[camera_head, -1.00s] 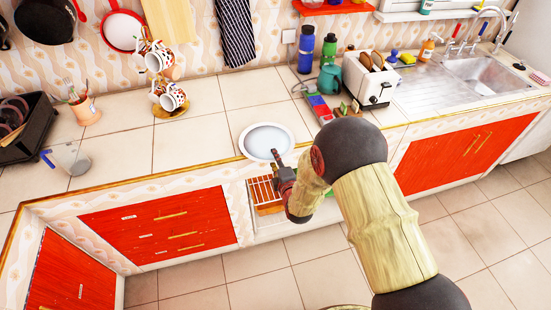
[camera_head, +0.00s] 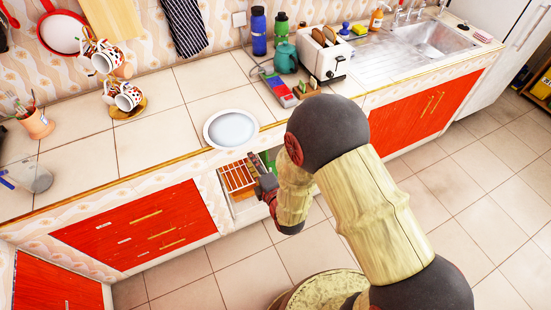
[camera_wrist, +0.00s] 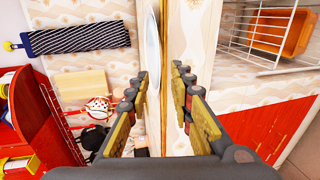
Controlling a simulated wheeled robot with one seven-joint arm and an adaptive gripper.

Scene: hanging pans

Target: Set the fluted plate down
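The white plate (camera_head: 231,129) with a pale grey centre lies flat on the tiled counter, close to its front edge. Any fluting is too small to make out. My gripper (camera_head: 255,165) is in front of the counter edge, just below and right of the plate, apart from it. In the wrist view the plate (camera_wrist: 152,45) shows almost edge-on beyond the fingers. The fingers (camera_wrist: 163,90) are spread with a gap between them and nothing held. The counter edge shows through that gap.
The counter (camera_head: 185,105) is bare around the plate. A toaster (camera_head: 325,58), a teal kettle (camera_head: 286,58) and bottles stand behind right. A mug tree (camera_head: 122,85) stands left. A wire rack with an orange tray (camera_head: 238,176) is below the counter edge, near my gripper.

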